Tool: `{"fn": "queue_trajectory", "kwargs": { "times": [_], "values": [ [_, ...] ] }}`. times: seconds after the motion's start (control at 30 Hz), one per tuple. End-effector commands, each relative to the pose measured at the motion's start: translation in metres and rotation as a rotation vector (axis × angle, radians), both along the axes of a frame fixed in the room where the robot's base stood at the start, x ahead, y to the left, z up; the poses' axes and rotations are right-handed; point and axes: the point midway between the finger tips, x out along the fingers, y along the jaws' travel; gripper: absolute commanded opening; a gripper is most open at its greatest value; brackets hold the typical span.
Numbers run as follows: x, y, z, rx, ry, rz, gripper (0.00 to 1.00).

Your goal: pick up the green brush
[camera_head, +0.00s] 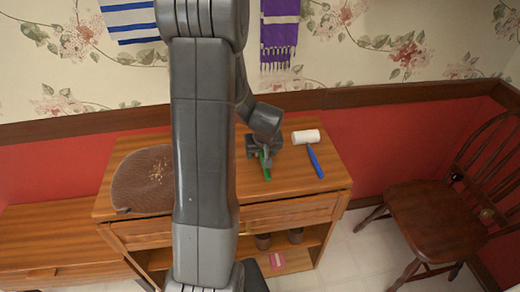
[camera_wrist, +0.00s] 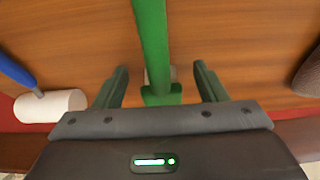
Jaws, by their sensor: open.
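The green brush (camera_head: 266,164) lies on the wooden cabinet top (camera_head: 285,195), mostly hidden by my gripper (camera_head: 260,155) in the head view. In the wrist view its green handle (camera_wrist: 152,40) runs from the top edge down between the fingers of my gripper (camera_wrist: 160,80). The fingers are open, one on each side of the handle, with a gap on both sides. A small light patch beside the handle, near the fingertips, is too unclear to name.
A white roller with a blue handle (camera_head: 314,160) lies just right of my gripper. A brown woven mat-like piece (camera_head: 130,185) is at the left of the cabinet top. The front right of the top is clear. A wooden chair (camera_head: 430,210) stands at the right.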

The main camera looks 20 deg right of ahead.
Motion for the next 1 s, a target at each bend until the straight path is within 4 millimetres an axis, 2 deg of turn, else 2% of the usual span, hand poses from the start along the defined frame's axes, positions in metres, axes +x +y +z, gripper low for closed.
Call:
{"fn": "queue_trajectory", "kwargs": {
  "times": [0.27, 0.5, 0.57, 0.83, 1.0],
  "values": [
    [0.001, 0.000, -0.002, 0.000, 0.000, 0.000, 0.65],
    [0.001, 0.000, -0.002, 0.000, 0.000, 0.000, 0.20],
    [0.001, 0.000, -0.002, -0.001, -0.001, 0.000, 0.12],
    [0.001, -0.001, 0.002, -0.002, -0.002, 0.001, 0.12],
    [0.002, -0.001, 0.024, -0.003, -0.004, 0.001, 0.12]
  ]
}}
